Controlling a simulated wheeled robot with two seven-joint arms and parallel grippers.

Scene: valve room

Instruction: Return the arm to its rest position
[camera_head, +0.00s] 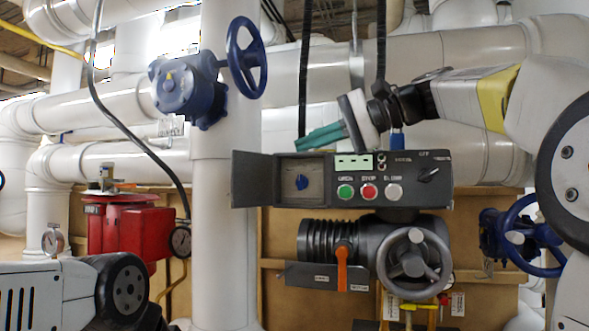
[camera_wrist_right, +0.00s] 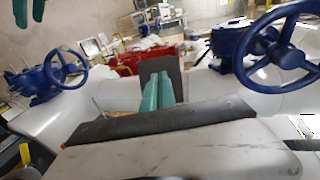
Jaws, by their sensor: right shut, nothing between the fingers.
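My right gripper (camera_head: 322,137) reaches in from the right in the head view, its teal fingers together and empty. The fingers are just above the top edge of the grey control box (camera_head: 330,194) as seen here; I cannot tell the gap in depth. The shut fingers also show in the right wrist view (camera_wrist_right: 158,93). My left arm enters at the lower left in the head view, its gripper out of frame. Two teal fingertips at the top left edge of the right wrist view look like my left gripper's (camera_wrist_right: 28,10), cut off by the frame.
The box has green (camera_head: 345,191), red (camera_head: 369,191) and white (camera_head: 393,192) buttons and an open lid (camera_head: 252,180) at its left. Below is a grey handwheel (camera_head: 414,264). A blue valve wheel (camera_head: 246,57) stands upper left, another (camera_head: 535,235) at right. White pipes surround it all.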

